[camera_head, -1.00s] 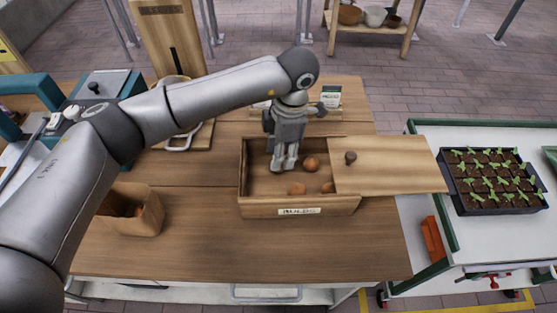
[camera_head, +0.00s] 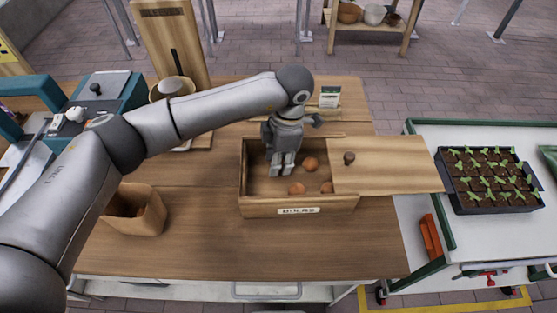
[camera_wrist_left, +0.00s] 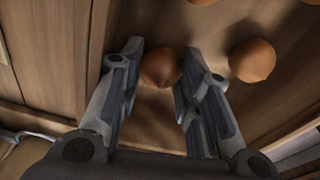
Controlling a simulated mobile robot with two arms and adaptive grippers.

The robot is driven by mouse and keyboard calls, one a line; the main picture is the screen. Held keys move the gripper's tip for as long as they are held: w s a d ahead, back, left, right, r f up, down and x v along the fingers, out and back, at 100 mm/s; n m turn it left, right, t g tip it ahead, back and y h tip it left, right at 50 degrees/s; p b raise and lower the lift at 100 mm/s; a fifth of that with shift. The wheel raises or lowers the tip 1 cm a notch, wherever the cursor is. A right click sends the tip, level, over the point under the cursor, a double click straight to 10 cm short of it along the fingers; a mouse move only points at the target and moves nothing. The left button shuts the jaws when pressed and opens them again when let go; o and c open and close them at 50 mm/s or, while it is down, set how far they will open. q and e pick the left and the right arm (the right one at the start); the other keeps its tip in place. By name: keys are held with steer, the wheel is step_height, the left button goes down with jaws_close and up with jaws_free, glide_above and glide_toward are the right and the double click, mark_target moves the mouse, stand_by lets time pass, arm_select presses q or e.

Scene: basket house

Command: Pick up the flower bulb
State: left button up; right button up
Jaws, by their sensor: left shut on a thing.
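Several round brown flower bulbs lie in an open wooden box (camera_head: 298,207) on the table. Three show in the head view: one at the back (camera_head: 311,164), one in front (camera_head: 297,188), and one at the lid's edge (camera_head: 327,187). My left gripper (camera_head: 281,172) points down into the left part of the box. In the left wrist view a flower bulb (camera_wrist_left: 160,68) sits between the two fingers of the left gripper (camera_wrist_left: 160,75), which is shut on it. Another bulb (camera_wrist_left: 252,60) lies to the right of the fingers. My right gripper is not in view.
The box's wooden lid (camera_head: 395,172) with a dark knob covers its right part and overhangs right. A brown paper bag (camera_head: 134,209) stands open at the left of the table. A seedling tray (camera_head: 495,209) sits on the right-hand table. The table front is clear.

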arm_select(q)
steer(key=shift+r, duration=0.7)
steer(key=s+d+r+b, duration=0.4)
steer(key=s+r+b, duration=0.1)
steer(key=s+r, duration=0.6)
steer(key=shift+s+r+b, duration=0.25)
steer(key=shift+s+b, duration=0.1)
steer(key=shift+s, duration=0.9)
steer(key=shift+w, duration=0.1)
